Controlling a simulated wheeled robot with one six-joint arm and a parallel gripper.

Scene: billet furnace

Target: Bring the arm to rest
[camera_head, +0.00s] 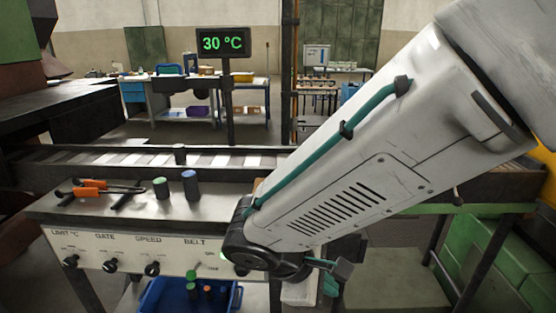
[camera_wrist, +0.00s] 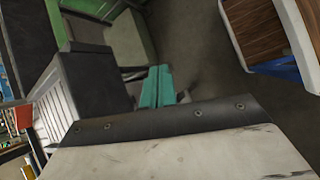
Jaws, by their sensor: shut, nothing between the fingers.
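My arm (camera_head: 365,160) reaches from the upper right down to the lower middle in the head view. Its wrist hangs low in front of the control panel's right end. My gripper (camera_wrist: 157,88) shows in the wrist view as two teal fingers side by side, shut and empty, over the dark floor. In the head view only a bit of teal shows below the wrist, so most of my gripper is hidden there.
The control panel (camera_head: 130,254) has several knobs. On its top stand a green-topped cylinder (camera_head: 161,187) and a blue-topped one (camera_head: 190,185), beside orange-handled tongs (camera_head: 100,187). A blue bin (camera_head: 165,298) below holds several cylinders. A conveyor (camera_head: 110,157) runs behind; a display (camera_head: 223,43) reads 30 °C.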

